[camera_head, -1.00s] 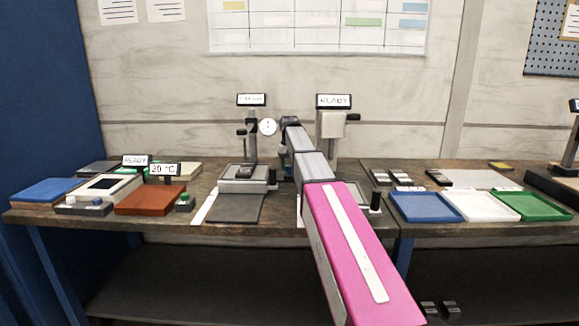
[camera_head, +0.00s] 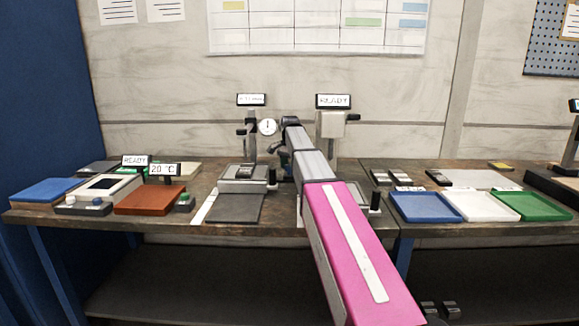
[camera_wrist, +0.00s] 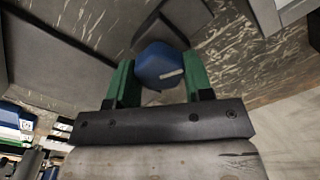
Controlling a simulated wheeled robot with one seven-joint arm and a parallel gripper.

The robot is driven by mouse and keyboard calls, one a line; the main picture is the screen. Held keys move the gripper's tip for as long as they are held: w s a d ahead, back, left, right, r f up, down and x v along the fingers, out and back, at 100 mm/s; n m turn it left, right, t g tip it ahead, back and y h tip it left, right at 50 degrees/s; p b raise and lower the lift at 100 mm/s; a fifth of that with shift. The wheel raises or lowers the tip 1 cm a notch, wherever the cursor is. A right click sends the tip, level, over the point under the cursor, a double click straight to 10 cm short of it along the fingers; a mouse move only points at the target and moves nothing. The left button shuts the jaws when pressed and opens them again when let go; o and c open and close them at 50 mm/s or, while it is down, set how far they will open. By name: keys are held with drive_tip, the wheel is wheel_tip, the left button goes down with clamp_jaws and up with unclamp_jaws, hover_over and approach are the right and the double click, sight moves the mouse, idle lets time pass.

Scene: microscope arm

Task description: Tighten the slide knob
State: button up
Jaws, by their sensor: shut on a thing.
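The slide knob (camera_wrist: 158,64) is a blue, faceted knob with a pale mark on its face. In the wrist view it sits between the two green fingers of my gripper (camera_wrist: 158,72), which is shut on it. In the head view my gripper (camera_head: 275,171) is at the right side of the stage of the left microscope stand (camera_head: 243,171), largely hidden by my arm. A round white dial (camera_head: 267,126) with a dark needle is fixed to the stand, under a small display whose text is too small to read.
A second stand (camera_head: 331,125) with its own display is close to my arm on the right. Blue, white and green trays (camera_head: 425,207) lie farther right. A brown block (camera_head: 150,199) and a blue pad (camera_head: 45,190) are on the left. A dark mat (camera_head: 234,209) lies in front of the stand.

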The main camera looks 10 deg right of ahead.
drive_tip(key=shift+m, duration=0.6)
drive_tip(key=o, duration=0.9)
drive_tip(key=shift+r, duration=5.4)
